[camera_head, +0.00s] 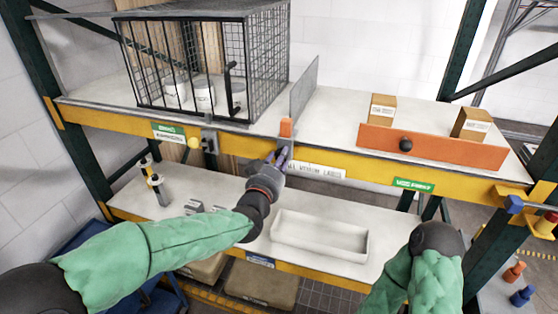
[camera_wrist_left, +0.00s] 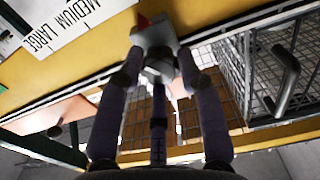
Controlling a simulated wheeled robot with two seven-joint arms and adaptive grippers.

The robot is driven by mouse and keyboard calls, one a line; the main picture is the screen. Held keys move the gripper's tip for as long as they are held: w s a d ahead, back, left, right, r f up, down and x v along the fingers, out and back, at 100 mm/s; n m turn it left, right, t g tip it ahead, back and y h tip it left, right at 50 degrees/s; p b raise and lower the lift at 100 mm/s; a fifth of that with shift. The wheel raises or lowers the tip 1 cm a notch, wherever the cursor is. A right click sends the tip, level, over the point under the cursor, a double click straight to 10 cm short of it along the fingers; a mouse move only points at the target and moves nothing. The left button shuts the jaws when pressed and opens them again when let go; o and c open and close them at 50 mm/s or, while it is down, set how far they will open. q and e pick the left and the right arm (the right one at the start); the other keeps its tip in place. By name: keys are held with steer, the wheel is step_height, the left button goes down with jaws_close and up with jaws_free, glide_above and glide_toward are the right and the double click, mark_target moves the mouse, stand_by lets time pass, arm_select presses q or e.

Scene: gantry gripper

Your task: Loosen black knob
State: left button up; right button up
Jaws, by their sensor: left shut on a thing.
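A black knob (camera_head: 405,144) sits on the front of an orange panel (camera_head: 448,149) on the upper shelf at right. It also shows small at the left of the left wrist view (camera_wrist_left: 55,131). My left gripper (camera_head: 281,157) is at the yellow beam's front edge, well left of that knob. In the left wrist view its fingers (camera_wrist_left: 160,68) are closed around a grey fitting (camera_wrist_left: 156,47) at the beam. An orange block (camera_head: 286,127) tops this fitting. The fingers hide part of the fitting. My right arm shows at lower right; its gripper is not visible.
A wire cage (camera_head: 262,62) with white containers stands on the upper shelf at left. An upright grey divider (camera_head: 304,88) is beside it. Two cardboard boxes (camera_head: 382,108) are behind the orange panel. A white tray (camera_head: 319,236) lies on the lower shelf.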

arm_select(q)
steer(key=shift+f+n+b, duration=0.15)
steer(key=shift+n+b, duration=10.45)
steer(key=shift+n, duration=3.6)
steer(key=shift+f, duration=0.1)
steer(key=o, duration=1.1)
steer(key=shift+o, duration=0.2)
steer(key=shift+s, duration=0.1)
